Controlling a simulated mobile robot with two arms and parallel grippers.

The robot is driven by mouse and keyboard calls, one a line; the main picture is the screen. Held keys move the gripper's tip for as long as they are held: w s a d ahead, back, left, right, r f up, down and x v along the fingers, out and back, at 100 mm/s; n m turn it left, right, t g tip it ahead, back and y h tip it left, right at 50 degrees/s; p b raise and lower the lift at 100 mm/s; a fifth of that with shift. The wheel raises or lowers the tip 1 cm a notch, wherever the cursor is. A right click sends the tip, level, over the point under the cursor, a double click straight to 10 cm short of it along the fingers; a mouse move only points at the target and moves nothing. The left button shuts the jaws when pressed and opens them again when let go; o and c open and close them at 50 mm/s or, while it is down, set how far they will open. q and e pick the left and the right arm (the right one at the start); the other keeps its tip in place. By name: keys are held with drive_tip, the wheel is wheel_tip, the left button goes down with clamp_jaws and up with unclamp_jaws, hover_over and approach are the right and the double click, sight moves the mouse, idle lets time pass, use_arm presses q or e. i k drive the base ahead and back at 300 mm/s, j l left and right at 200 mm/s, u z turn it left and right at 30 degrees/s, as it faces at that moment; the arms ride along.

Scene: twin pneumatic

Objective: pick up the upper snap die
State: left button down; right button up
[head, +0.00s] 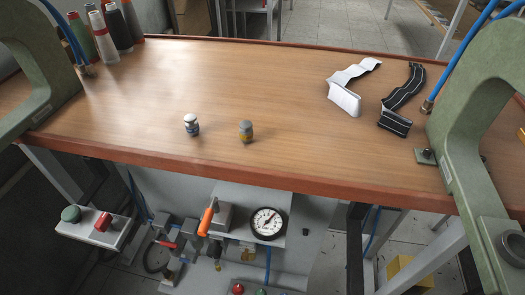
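Two small metal snap dies stand on the wooden bench top near its front edge. The left one (192,125) is silvery with a blue band. I cannot tell from this view which is the upper snap die. Neither of my grippers shows in the head view, and nothing touches the dies.
Green C-shaped press frames stand at the left (48,75) and right (455,125). Thread spools (120,30) crowd the back left. A white strip (346,95) and a black strip (398,115) lie at right. The bench (250,75) is clear behind the dies. A gauge (267,223) sits below.

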sight(192, 126)
drive_tip(key=k+j+u, duration=0.1)
drive_tip(key=j+u, duration=0.15)
drive_tip(key=u, duration=0.25)
drive_tip(key=j+u, duration=0.25)
drive_tip(key=u, duration=0.25)
drive_tip(key=j+u, duration=0.35)
drive_tip(key=u, duration=0.15)
drive_tip(key=k+l+z, duration=0.1)
drive_tip(key=z, duration=1.4)
